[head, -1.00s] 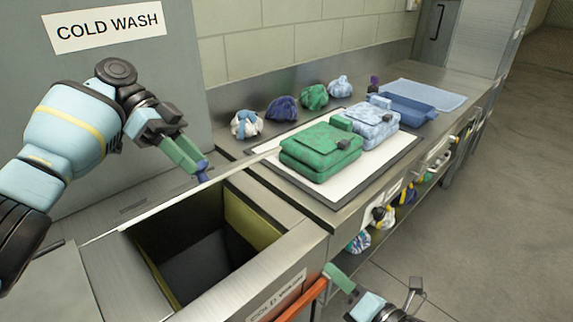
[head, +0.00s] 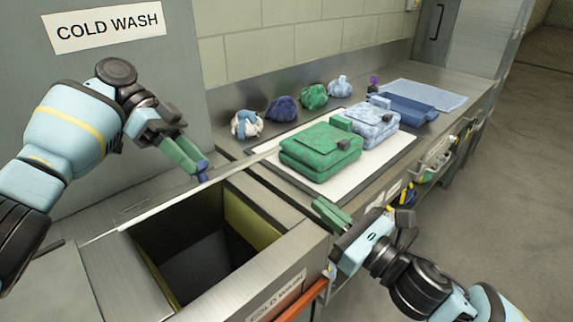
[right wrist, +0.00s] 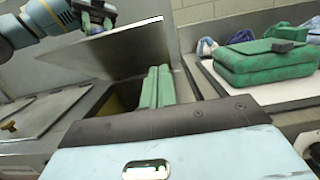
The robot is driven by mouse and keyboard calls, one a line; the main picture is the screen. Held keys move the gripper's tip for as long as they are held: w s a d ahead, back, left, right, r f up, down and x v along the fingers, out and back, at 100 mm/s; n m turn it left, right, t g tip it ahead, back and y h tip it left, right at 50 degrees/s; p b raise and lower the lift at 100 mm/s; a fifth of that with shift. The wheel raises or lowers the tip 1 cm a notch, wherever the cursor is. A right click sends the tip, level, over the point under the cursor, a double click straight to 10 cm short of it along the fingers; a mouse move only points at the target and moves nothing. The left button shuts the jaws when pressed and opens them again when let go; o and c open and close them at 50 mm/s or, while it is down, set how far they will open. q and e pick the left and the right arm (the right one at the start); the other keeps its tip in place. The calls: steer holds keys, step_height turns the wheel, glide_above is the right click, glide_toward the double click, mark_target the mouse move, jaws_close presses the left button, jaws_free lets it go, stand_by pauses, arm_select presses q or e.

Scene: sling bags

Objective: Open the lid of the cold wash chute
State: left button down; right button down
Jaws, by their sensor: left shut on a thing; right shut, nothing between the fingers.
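The cold wash chute (head: 280,268) is open at the top, and its dark inside shows. Its metal lid stands raised, seen nearly edge-on as a bright strip (head: 150,208) along the back of the opening; the right wrist view shows the tilted lid plate (right wrist: 125,50). My left gripper (head: 200,170) is shut at the lid's upper edge on a small dark blue piece, seemingly the lid handle; its fingers partly hide it. My right gripper (head: 330,213) is shut and empty, at the chute's right front corner near the counter.
A green sling bag (head: 318,150) and a light blue one (head: 373,124) lie on a white mat (head: 268,168) right of the chute. Several bundled bags stand along the wall. A blue tray (head: 408,107) is farther back. The floor at right is free.

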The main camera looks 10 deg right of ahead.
glide_toward(276, 150)
steer(key=w+a+f, duration=0.2)
steer(key=w+f, duration=0.1)
steer(key=f, duration=0.1)
steer(key=shift+w+a+r, duration=0.5)
steer(key=shift+w+r, duration=0.15)
steer(key=shift+r, duration=0.25)
steer(key=shift+w+a+r, duration=0.55)
steer(key=shift+w+r, duration=0.15)
steer(key=shift+r, duration=0.2)
arm_select(q)
steer(key=shift+d, duration=0.1)
arm_select(e)
steer(key=shift+w+a+r, duration=0.1)
steer(key=shift+w+r, duration=0.05)
steer(key=shift+r, duration=0.3)
steer(key=shift+w+a+r, duration=0.1)
steer(key=shift+w+r, duration=0.1)
steer(key=shift+r, duration=0.25)
arm_select(q)
steer(key=shift+f, duration=0.15)
arm_select(e)
steer(key=shift+w+r, duration=0.15)
steer(key=shift+r, duration=0.1)
arm_select(q)
steer(key=shift+s, duration=0.1)
steer(key=c, duration=1)
jaws_free()
arm_select(e)
steer(key=shift+a, duration=0.1)
